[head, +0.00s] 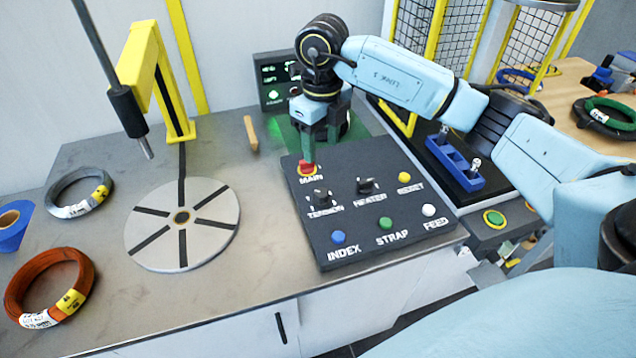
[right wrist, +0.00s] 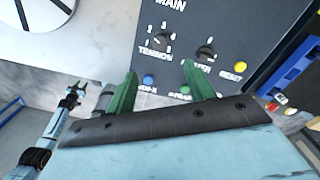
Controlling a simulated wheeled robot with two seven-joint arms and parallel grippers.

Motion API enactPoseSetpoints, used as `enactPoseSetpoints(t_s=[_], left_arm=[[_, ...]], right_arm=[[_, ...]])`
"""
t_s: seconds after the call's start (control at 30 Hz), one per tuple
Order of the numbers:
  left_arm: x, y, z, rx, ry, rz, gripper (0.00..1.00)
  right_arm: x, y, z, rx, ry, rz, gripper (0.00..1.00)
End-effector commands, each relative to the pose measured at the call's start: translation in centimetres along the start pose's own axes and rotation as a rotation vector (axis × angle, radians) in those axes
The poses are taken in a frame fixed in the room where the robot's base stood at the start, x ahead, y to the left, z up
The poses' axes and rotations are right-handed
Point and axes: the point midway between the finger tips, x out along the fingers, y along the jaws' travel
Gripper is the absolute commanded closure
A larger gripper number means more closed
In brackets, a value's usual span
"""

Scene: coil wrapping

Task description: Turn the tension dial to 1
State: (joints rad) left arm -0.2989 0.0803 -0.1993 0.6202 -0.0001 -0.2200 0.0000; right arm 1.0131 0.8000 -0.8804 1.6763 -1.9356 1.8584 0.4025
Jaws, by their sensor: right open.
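The black tension dial (head: 320,196) sits on the dark control panel (head: 307,225), left of the heater dial (head: 367,185). In the right wrist view the tension dial (right wrist: 160,41) shows with small numbers around it; I cannot surely read which one it points to. My right gripper (head: 320,150) hangs over the back of the panel, close to the red main switch (head: 307,167), which it may partly overlap. In the right wrist view its green fingers (right wrist: 160,82) are apart, with nothing between them and the tension dial beyond them.
Index (head: 338,237), strap (head: 385,223), feed (head: 429,210) and reset (head: 404,177) buttons sit around the dials. A round turntable (head: 165,245) and a yellow post (head: 178,110) stand left. Orange (head: 30,272) and grey (head: 57,203) coils lie farther left. The bench before the panel is clear.

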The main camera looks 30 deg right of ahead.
Motion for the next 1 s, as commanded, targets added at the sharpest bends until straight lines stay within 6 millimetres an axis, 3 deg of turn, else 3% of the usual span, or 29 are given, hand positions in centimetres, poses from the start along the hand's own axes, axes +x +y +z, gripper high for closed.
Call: enactPoseSetpoints(t_s=[0.6,0.8,1.0], left_arm=[[0.0,0.1,0.1,0.0,-0.001,0.001,0.59],[0.1,0.1,0.1,0.0,-0.001,0.001,0.59],[0.1,0.1,0.1,0.001,-0.001,0.001,0.59]], right_arm=[[11.2,0.1,-0.1,0.0,0.005,0.001,0.47],[12.9,0.0,-0.1,-0.001,0.003,0.0,0.47],[13.1,0.1,-0.1,-0.002,0.002,0.001,0.47]])
